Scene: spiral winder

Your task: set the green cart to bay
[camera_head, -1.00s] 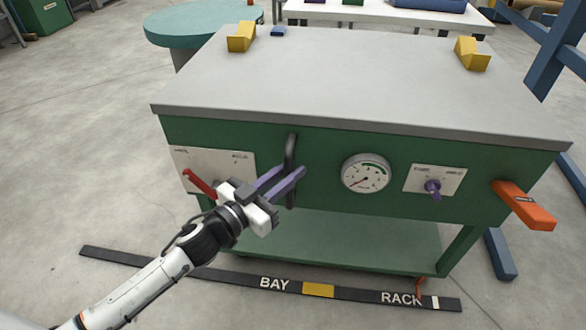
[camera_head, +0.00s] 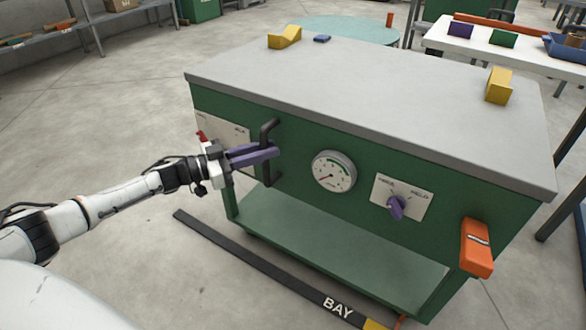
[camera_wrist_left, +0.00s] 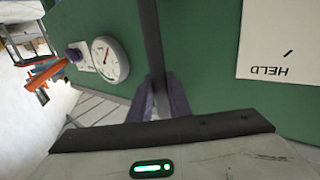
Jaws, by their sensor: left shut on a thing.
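The green cart (camera_head: 300,195) stands at the middle right, with a grey top (camera_head: 380,95). Its front has an upright black handle (camera_head: 267,135), which also shows in the left wrist view (camera_wrist_left: 151,40). My left gripper (camera_head: 264,154) has its purple fingers shut on this handle. In the wrist view the fingers (camera_wrist_left: 160,98) stand on either side of the bar. A dark floor strip (camera_head: 250,257) runs along the cart's front, with the label BAY (camera_head: 338,307) near the bottom edge and part of a yellow patch (camera_head: 375,325). My right gripper is not in view.
The cart's front carries a gauge (camera_head: 334,171), a purple knob (camera_head: 396,207), an orange block (camera_head: 477,248) and a mostly hidden red lever (camera_head: 201,136). A round teal table (camera_head: 350,29) and a white table (camera_head: 500,50) stand behind. Floor at left is clear.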

